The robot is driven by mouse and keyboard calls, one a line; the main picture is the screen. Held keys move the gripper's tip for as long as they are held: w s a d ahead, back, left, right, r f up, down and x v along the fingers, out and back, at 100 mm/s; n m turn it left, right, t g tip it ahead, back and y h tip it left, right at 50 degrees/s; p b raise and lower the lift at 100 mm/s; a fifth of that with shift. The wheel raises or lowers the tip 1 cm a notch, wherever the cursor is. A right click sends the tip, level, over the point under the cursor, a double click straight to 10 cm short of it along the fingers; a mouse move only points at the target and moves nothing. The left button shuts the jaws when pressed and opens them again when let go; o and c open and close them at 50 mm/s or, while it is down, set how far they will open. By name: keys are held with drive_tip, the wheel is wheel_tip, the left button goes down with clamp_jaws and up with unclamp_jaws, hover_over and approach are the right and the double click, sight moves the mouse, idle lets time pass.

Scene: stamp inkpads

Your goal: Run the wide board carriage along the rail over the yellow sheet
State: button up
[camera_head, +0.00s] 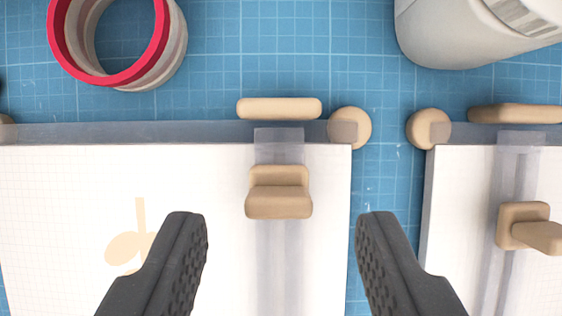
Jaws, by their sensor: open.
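A board with a white gridded sheet (60,220) fills the left and middle; I see no clearly yellow sheet. A clear rail (180,132) runs along its top edge, with a round tan end stop (350,122) at the right. The carriage near that stop has a tan bar (279,108), a clear strip (279,270) and a tan handle (279,203). My gripper (281,218) is open. Its dark fingers stand left and right of the handle, apart from it. Whether this board is the wide one I cannot tell; its left end is out of view.
A second board (455,210) with its own rail, end stop (428,127) and tan carriage handle (522,225) stands at the right, across a narrow gap. A red-edged tape roll (172,50) and a pale rounded object (440,35) lie behind on the blue mat (290,50).

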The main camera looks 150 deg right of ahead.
sight(279, 198)
drive_tip(key=shift+x, duration=1.35)
clamp_jaws()
drive_tip(key=shift+d, duration=0.2)
